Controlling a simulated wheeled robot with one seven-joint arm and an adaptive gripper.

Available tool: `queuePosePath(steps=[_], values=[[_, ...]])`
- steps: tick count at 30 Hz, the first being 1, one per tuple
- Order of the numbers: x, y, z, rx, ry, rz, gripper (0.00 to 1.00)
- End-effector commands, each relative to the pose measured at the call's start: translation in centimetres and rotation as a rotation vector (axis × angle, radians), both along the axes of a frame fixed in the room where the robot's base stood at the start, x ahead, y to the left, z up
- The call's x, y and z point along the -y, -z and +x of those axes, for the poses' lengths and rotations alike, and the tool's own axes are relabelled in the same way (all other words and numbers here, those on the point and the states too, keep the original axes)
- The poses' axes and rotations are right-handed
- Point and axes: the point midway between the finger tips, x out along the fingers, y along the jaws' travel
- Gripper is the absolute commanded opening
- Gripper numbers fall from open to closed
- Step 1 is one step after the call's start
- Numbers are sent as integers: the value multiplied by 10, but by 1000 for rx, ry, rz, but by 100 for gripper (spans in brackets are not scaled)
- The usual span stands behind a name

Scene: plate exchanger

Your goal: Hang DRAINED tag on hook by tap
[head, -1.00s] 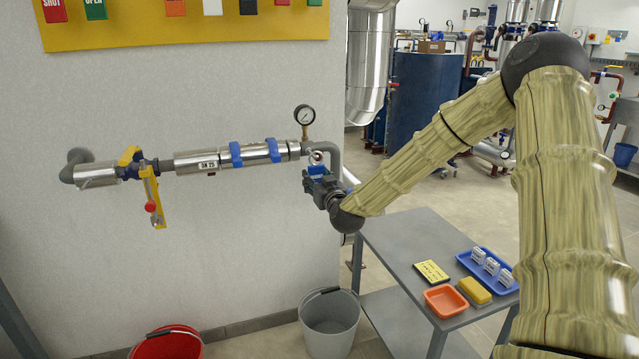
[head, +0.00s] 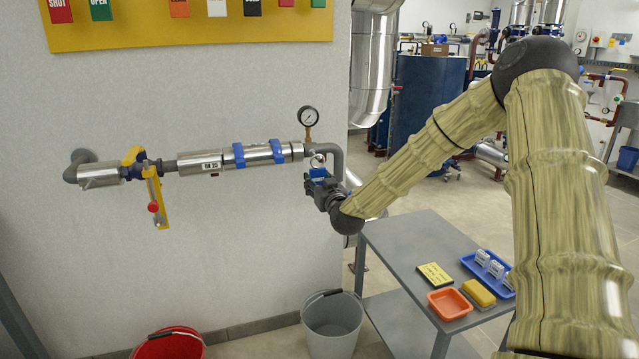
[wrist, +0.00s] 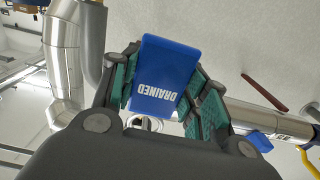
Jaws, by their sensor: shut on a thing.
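The blue DRAINED tag (wrist: 165,75) is held between the green-padded fingers of my gripper (wrist: 163,95), its white lettering upside down in the wrist view. In the head view my gripper (head: 318,184) is shut on the tag (head: 318,172), close to the right end of the insulated pipe, below the pressure gauge (head: 308,118). A small round ring or disc (head: 317,160) shows just above the tag. I cannot make out the hook, nor tell whether the tag touches anything beyond the fingers.
A yellow-handled valve (head: 153,190) is on the pipe at left. A grey bucket (head: 332,318) and a red bucket (head: 168,345) stand below. A grey table (head: 400,240) at right carries an orange tray, a yellow sponge and a blue tray. A tag board (head: 190,30) hangs above.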

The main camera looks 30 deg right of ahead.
Motion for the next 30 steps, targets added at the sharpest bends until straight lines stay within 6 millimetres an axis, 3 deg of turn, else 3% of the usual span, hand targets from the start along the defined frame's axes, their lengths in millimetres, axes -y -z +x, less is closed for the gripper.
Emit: queuePosePath(steps=[6,7,11,23,30], values=[[0,0,0,0,0,0,23],[0,0,0,0,0,0,48],[0,0,0,0,0,0,70],[-1,0,-3,0,0,0,70],[-8,-1,-33,0,0,1,70]])
